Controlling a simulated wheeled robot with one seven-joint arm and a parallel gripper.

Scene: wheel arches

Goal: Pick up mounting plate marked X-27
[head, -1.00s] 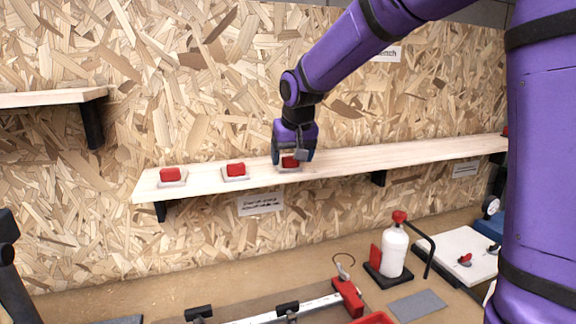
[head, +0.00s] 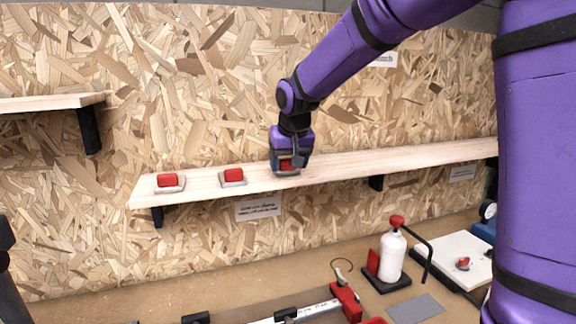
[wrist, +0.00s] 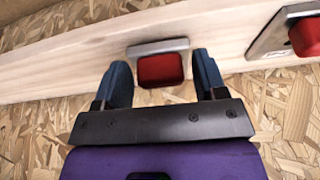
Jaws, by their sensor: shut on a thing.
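Three similar plates, each a pale grey base with a red block on it, are in a row along the shelf. The left plate (head: 169,183) and the middle plate (head: 233,178) stand free. My gripper (head: 287,167) is at the rightmost plate and shut on it. In the wrist view that plate's red block (wrist: 160,70) lies between my two dark blue fingers (wrist: 163,82), with its grey base behind. I cannot tell whether its base still touches the shelf. No X-27 marking is readable on any plate.
The long wooden shelf (head: 400,159) is clear to the right of my gripper. A label (head: 258,206) hangs below it. Lower down, the bench holds a white bottle with a red cap (head: 393,250), a red-ended clamp (head: 345,300) and a grey sheet (head: 415,307).

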